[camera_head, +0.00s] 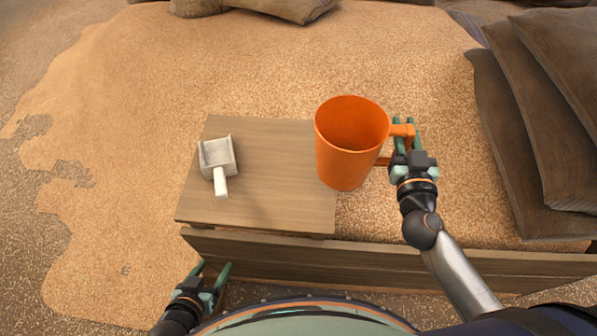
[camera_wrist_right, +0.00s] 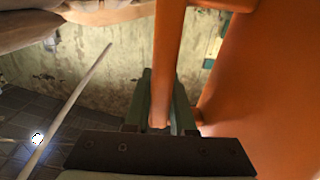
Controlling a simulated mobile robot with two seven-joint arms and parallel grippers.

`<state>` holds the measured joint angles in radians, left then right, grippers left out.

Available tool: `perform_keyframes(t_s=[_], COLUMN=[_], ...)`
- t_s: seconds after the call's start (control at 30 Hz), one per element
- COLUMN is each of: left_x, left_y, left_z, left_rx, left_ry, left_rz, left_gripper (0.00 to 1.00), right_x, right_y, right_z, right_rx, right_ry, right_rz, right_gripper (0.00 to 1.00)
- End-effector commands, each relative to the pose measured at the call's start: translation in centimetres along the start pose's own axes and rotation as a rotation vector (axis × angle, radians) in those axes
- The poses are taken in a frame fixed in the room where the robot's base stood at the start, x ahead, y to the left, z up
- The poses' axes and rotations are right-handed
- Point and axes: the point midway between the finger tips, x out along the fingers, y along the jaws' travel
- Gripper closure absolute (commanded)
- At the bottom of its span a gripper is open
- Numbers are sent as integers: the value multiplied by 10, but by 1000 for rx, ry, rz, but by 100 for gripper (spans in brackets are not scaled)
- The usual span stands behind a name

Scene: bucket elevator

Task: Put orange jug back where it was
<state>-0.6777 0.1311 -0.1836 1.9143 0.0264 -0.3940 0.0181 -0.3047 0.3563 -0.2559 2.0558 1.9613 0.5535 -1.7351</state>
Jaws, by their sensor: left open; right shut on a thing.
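The orange jug (camera_head: 345,155) is upright at the right edge of a small wooden table in the head view, its open top facing up. I cannot tell whether its base touches the table. My right gripper (camera_head: 405,138) is shut on the jug's handle, on the jug's right side. In the right wrist view the fingers (camera_wrist_right: 160,110) close around the orange handle (camera_wrist_right: 168,60), with the jug body (camera_wrist_right: 265,90) to the right. My left gripper (camera_head: 210,275) is open and empty at the lower left, in front of the wooden board.
A white scoop (camera_head: 218,160) lies on the left part of the wooden table (camera_head: 275,185). A wooden board (camera_head: 290,258) runs along the front. Grain (camera_head: 270,60) spreads behind, and stacked sacks (camera_head: 540,110) stand at right. The table's middle is clear.

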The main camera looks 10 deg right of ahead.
Motion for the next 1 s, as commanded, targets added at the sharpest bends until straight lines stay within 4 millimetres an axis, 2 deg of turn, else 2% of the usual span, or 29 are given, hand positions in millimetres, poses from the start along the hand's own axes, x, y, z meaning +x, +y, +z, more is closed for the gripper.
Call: perform_keyframes(t_s=[0.2, 0.43, 0.57, 0.83, 0.9, 1.0], left_x=[-7, -6, 1, 19, 28, 35], left_y=[1, 1, 0, -1, -2, -2], left_z=[-8, -6, 2, 22, 32, 40], left_rx=[0, 0, 0, 0, 0, 0], left_ry=[0, -1, -1, -2, -1, -3], left_rz=[0, 1, 1, 1, 1, 1], left_gripper=[34, 34, 34, 34, 34, 34], right_x=[4, 8, 19, 51, 55, 62], right_y=[16, 16, -5, -65, -73, -85], right_z=[28, 41, 53, 84, 103, 116], right_rx=[3, 5, 9, 7, 2, 2], right_ry=[-2, 4, 6, 6, 5, 6], right_rz=[31, 37, 36, 35, 36, 36], right_gripper=[100, 100, 100, 100, 100, 100])
